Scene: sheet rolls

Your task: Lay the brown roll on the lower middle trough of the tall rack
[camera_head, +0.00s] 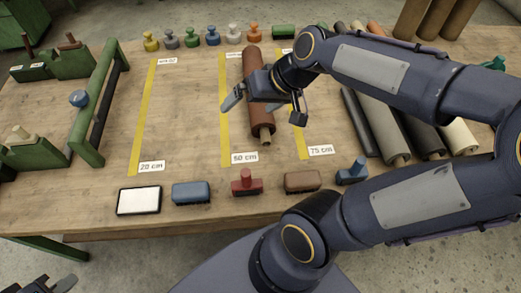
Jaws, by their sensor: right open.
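The brown roll (262,122) lies lengthwise on the wooden table, between the yellow 50 cm and 75 cm strips, with a thin core end showing at its near end. My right gripper (266,104) is open over the middle of the roll, one finger to its left and the other to its right. The gripper hides part of the roll, and I cannot tell whether it touches it. My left gripper (50,284) is only partly in view at the bottom left corner, away from the roll, and its opening is unclear. I cannot make out the tall rack.
Grey, dark and beige rolls (378,125) lie at the right, partly behind my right arm. Brown rolls (437,20) stand at the top right. Stamps (246,182) and brushes line the near edge; small knobbed pieces (191,38) line the far edge. A green frame (95,105) stands left.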

